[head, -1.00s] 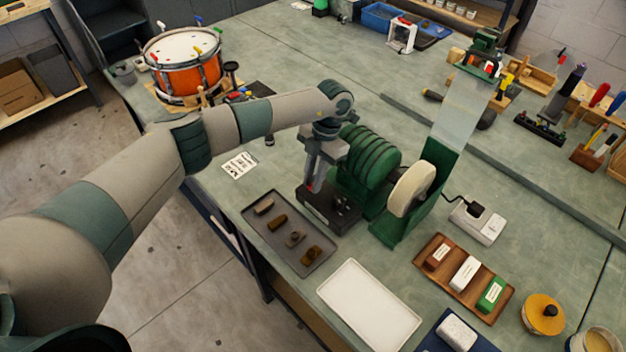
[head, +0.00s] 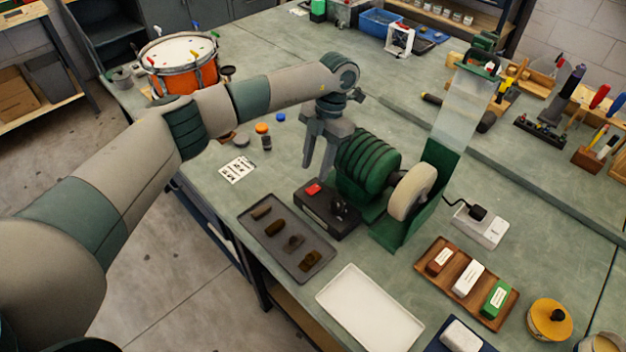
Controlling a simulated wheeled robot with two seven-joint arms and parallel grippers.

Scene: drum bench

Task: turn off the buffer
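The buffer is a green bench machine with a ribbed motor (head: 366,163) and a pale round buffing wheel (head: 412,192). In front of it sits a black switch box (head: 322,215) with a red button (head: 313,189) at its left end and a dark knob (head: 340,207). My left gripper (head: 316,172) points down above the back of the box, left of the motor. Its fingers look apart with nothing between them, and the tips appear clear of the red button. Whether the wheel turns cannot be told. My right gripper is out of view.
A grey tray (head: 248,226) with dark pieces lies left of the box, and a white tray (head: 370,312) lies in front. A wooden tray (head: 432,270) of labelled bars and a white power box (head: 482,228) are to the right. A drum (head: 180,68) stands at back left.

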